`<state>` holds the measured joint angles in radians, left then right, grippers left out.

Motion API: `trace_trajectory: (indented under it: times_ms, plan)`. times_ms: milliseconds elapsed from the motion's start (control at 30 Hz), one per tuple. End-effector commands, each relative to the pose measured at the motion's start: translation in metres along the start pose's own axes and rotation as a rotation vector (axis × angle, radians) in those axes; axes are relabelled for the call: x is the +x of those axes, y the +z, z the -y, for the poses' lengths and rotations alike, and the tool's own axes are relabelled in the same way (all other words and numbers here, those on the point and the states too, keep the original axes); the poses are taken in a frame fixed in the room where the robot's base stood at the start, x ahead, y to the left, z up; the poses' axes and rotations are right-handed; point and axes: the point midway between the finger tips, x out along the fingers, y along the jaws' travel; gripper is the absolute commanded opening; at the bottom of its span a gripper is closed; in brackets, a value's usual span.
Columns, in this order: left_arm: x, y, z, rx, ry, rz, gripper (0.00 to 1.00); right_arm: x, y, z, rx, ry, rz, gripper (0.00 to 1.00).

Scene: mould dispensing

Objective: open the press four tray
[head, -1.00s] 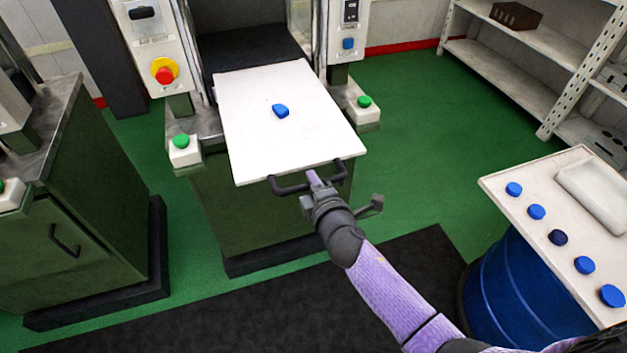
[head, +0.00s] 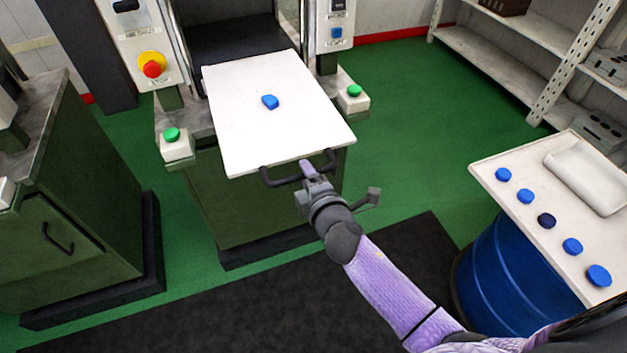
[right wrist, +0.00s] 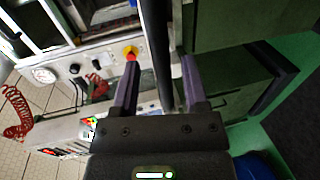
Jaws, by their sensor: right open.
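The white tray (head: 310,125) of the press sticks out of the press opening, with one blue piece (head: 270,102) on its top. A dark handle (head: 275,181) runs along its front edge. My right gripper (head: 306,168) is at the handle, near its middle, with a purple finger overlapping it in the head view. In the right wrist view its two fingers (right wrist: 161,80) are apart, and a dark bar, apparently the handle (right wrist: 155,40), runs between them. I cannot tell whether they touch it. My left gripper is not in view.
Green buttons stand left (head: 172,135) and right (head: 354,91) of the tray. A red emergency button (head: 152,68) is on the press panel. A table (head: 515,178) with several blue pieces and a white dish (head: 590,180) is at right. The floor before the press is clear.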

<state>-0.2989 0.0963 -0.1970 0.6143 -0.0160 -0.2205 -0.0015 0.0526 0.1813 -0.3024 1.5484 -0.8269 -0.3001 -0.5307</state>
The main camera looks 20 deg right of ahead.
Motion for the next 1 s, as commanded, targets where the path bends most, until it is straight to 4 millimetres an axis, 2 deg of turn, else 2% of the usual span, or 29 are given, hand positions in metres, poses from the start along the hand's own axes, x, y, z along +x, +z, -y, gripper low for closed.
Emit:
trace_trajectory:
  times_ms: [200, 333, 467, 867, 933, 967, 1000]
  plan:
    - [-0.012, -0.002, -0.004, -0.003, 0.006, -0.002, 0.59, -0.053, 0.0, -0.003, 0.0, -0.002, 0.001, 0.57]
    - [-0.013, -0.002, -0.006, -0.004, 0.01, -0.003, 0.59, -0.076, 0.0, -0.003, 0.0, -0.001, 0.001, 0.57]
    - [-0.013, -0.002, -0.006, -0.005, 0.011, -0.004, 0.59, -0.084, 0.001, -0.003, -0.001, 0.0, 0.001, 0.57]
    - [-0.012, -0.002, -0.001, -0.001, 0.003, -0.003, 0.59, -0.084, 0.001, -0.001, 0.002, -0.004, 0.001, 0.57]
    - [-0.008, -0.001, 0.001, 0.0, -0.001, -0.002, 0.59, -0.082, 0.002, 0.019, 0.035, -0.046, 0.004, 0.57]
    - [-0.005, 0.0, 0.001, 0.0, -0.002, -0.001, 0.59, -0.082, 0.003, 0.036, 0.064, -0.083, 0.007, 0.57]
    - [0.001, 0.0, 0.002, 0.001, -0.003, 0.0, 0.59, -0.082, 0.005, 0.067, 0.119, -0.151, 0.016, 0.57]
